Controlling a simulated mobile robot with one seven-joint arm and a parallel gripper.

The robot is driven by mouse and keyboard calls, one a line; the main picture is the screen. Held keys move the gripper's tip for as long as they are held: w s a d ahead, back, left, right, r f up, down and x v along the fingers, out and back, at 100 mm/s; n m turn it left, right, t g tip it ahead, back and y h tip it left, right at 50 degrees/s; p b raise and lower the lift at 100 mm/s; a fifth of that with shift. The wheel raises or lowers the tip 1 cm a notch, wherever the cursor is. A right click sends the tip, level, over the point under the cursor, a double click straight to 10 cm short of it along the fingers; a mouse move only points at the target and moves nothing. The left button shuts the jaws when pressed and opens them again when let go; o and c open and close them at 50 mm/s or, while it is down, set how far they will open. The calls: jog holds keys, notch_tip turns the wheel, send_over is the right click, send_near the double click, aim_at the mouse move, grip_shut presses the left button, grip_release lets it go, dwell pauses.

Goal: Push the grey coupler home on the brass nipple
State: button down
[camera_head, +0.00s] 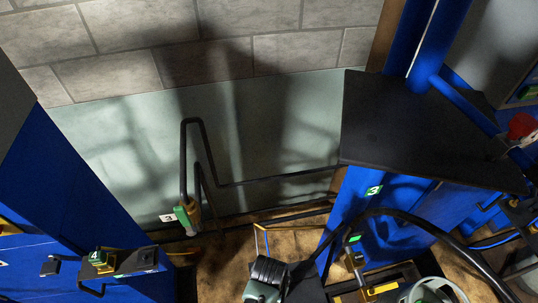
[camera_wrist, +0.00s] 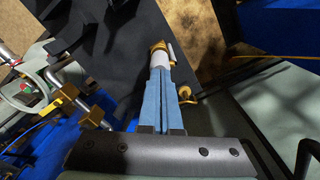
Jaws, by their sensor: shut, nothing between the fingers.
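In the wrist view my gripper (camera_wrist: 162,73) has its two pale blue fingers together, with nothing between them. A light grey coupler (camera_wrist: 160,60) shows just beyond the fingertips, in line with them. A brass-coloured part (camera_wrist: 158,45), which looks like the nipple, shows at the coupler's far end. The fingers partly cover the coupler's near end, and I cannot tell whether they touch it. How far the coupler sits on the brass is too small to tell. In the head view I cannot clearly make out my fingertips, the coupler or the nipple.

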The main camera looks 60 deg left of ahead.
jog(key=shift+f, duration=0.5)
jog(key=shift+s+f+b, duration=0.1)
jog(key=shift+f+b, duration=0.3)
jog(key=shift+d+r, duration=0.1)
notch_tip(320, 180, up, 3)
jog(key=p, duration=0.3)
jog(key=shift+p, duration=0.3)
notch_tip(320, 180, up, 13)
jog(key=b, duration=0.1)
jog(key=shift+f, duration=0.2)
dwell(0.4)
